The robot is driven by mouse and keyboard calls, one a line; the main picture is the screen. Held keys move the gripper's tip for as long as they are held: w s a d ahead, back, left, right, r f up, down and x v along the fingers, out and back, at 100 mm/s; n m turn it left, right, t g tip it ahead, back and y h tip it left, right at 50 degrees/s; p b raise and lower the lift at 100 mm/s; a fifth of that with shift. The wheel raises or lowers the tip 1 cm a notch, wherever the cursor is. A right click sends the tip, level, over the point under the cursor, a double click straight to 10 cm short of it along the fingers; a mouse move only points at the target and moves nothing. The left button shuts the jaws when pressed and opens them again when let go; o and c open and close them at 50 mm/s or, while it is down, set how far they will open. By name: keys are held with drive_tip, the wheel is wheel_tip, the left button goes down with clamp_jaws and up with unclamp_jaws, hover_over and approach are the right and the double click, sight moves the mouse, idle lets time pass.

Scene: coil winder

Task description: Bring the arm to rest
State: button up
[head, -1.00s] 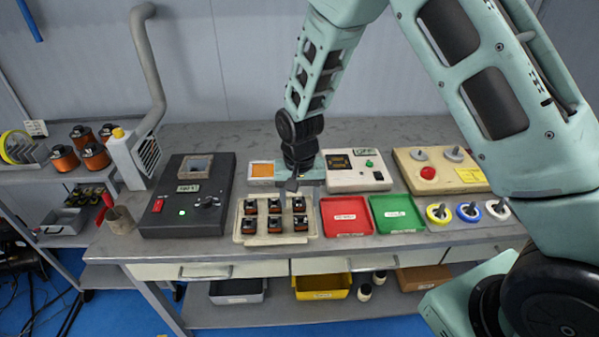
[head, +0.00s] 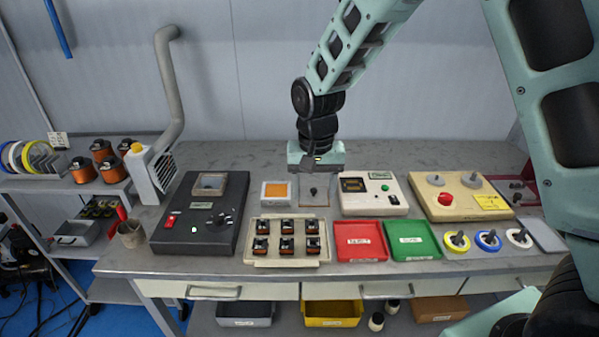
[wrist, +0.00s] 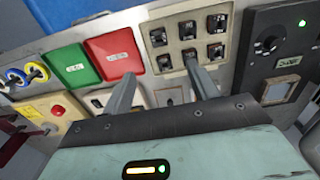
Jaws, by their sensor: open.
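My gripper (head: 314,178) hangs above the back of the bench, over a small brown pad with a dark knob between the orange-square box and the cream meter. In the wrist view my gripper (wrist: 164,88) shows two grey fingers spread apart with nothing between them. My arm comes down from the upper right.
On the workbench (head: 240,262) stand a dark control box (head: 200,228), a beige tray (head: 255,258) of several small coils, a red tray (head: 361,252), a green tray (head: 411,252) and a cream meter (head: 372,207). Space behind them is clear.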

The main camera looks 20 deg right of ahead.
drive_tip(key=s+a+r+n, duration=0.2)
drive_tip(key=s+n, duration=0.1)
drive_tip(key=s, duration=0.6)
drive_tip(key=s+a+r+n, duration=0.2)
drive_tip(key=s+r+n, duration=0.1)
drive_tip(key=s, duration=0.6)
drive_tip(key=s+a+r+n, duration=0.2)
drive_tip(key=s+n, duration=0.3)
drive_tip(key=s, duration=0.3)
drive_tip(key=shift+s+a+r+y, duration=0.15)
drive_tip(key=shift+s+y, duration=0.15)
drive_tip(key=shift+s, duration=0.1)
